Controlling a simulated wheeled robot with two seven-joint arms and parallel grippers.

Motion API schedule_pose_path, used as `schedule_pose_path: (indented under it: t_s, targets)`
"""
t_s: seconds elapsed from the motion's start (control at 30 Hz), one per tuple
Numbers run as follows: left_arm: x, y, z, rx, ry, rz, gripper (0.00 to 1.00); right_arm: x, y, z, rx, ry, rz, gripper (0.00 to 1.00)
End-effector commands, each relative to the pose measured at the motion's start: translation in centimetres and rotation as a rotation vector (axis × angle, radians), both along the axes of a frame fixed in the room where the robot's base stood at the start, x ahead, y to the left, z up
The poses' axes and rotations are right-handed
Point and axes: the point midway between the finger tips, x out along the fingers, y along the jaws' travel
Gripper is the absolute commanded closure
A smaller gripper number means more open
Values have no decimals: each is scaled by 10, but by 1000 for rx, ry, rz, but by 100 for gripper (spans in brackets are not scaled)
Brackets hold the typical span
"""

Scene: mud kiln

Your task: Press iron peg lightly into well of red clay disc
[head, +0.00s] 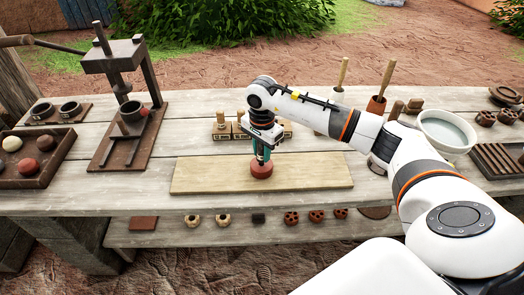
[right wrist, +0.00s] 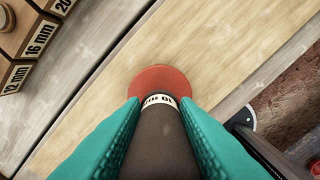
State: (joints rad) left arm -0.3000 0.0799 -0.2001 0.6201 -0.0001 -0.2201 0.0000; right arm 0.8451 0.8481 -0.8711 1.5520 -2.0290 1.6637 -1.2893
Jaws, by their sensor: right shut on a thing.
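The red clay disc (head: 262,171) sits on the pale wooden board at the middle of the bench. It also shows in the right wrist view (right wrist: 160,78), partly covered by the peg. The dark iron peg (right wrist: 152,145) has a pale band with a printed label, partly readable. My right gripper (head: 262,152) points down directly above the disc. Its teal fingers are shut on the peg, one on each side. The peg's tip lies over the disc; the well is hidden, and I cannot tell whether the tip is in it. My left gripper is not in view.
The pale board (head: 205,176) is otherwise clear. Behind it stand wooden-handled tools in labelled blocks (head: 222,129). A lever press (head: 125,105) and a tray of clay balls (head: 62,150) are left. A water bowl (head: 447,129) is right. Small pieces lie on the lower shelf (head: 175,236).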

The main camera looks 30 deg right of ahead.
Motion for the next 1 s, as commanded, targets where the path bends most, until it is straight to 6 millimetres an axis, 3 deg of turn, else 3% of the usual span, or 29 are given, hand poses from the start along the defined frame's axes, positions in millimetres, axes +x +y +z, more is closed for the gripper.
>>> schedule_pose_path:
  t_s: [1.0]
  targets:
    - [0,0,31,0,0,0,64,1,0,54,-1,-2,0,100]
